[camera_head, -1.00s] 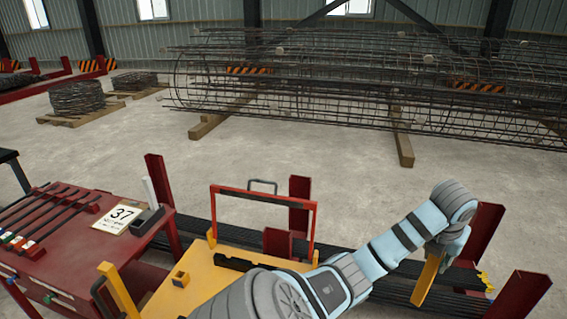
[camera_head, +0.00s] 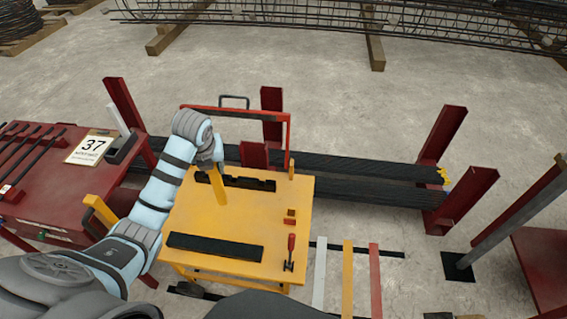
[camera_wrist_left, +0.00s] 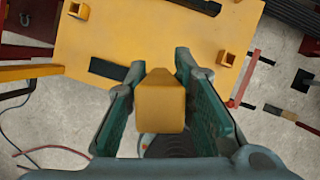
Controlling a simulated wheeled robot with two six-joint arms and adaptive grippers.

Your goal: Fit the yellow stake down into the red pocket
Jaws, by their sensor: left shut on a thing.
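My left gripper (camera_head: 216,166) is shut on the yellow stake (camera_head: 218,188), which hangs slightly tilted over the back left of the yellow cart top. In the left wrist view the stake's blunt end (camera_wrist_left: 160,108) shows between the two green-padded fingers. A short red upright (camera_head: 254,155), which looks like the red pocket, stands behind the cart by the dark bars, to the right of my gripper. The stake is apart from it. Its opening is not clear from here. My right gripper is not in view.
The yellow cart (camera_head: 285,248) carries black strips, small orange blocks and a red-handled clamp (camera_head: 290,250). A red hoop handle (camera_head: 236,111) and tall red posts (camera_head: 271,115) stand near the pocket. A red table (camera_head: 60,190) is at left.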

